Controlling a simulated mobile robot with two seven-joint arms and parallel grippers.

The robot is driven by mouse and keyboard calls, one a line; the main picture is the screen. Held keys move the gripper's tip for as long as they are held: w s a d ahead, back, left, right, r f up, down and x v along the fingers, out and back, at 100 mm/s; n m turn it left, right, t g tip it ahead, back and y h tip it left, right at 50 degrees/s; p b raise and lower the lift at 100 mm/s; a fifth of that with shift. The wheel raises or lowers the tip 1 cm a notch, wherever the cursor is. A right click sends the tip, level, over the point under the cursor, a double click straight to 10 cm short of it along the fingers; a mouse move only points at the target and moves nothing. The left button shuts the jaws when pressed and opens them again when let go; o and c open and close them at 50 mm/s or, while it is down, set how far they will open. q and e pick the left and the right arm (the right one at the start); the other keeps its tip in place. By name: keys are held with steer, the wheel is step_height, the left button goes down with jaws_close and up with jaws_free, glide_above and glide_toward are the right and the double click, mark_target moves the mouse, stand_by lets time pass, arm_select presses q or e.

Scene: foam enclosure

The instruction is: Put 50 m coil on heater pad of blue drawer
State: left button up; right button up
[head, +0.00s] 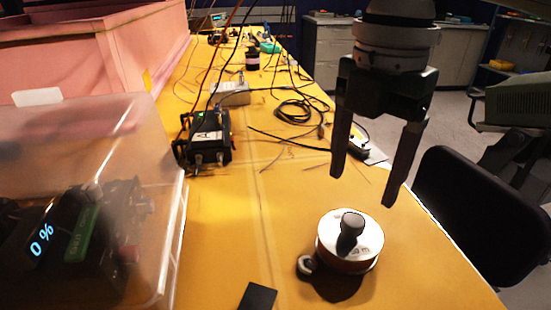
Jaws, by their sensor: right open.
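A round spool (333,257) with a white top, a reddish-brown side and a black knob stands on the yellow table near the front right. It appears to be the coil; I cannot read its label clearly. My right gripper (364,188) points down above it, open and empty, with its two dark fingers apart and clear of the knob. I cannot make out a blue drawer or a heater pad in this view. My left gripper is not in view.
A clear box (172,230) covers a device reading 0 % at left. A pink foam enclosure (75,60) stands behind it. A black device (206,138), cables (297,110) and a small black plate (258,297) lie on the table (222,240). A black chair (470,210) is at right.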

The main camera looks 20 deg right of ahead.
mark_target(353, 220)
steer(key=f, duration=0.6)
steer(key=shift+s+a+f, duration=0.2)
steer(key=shift+s+f, duration=0.05)
steer(key=shift+f, duration=0.15)
jaws_close()
stand_by(0.4)
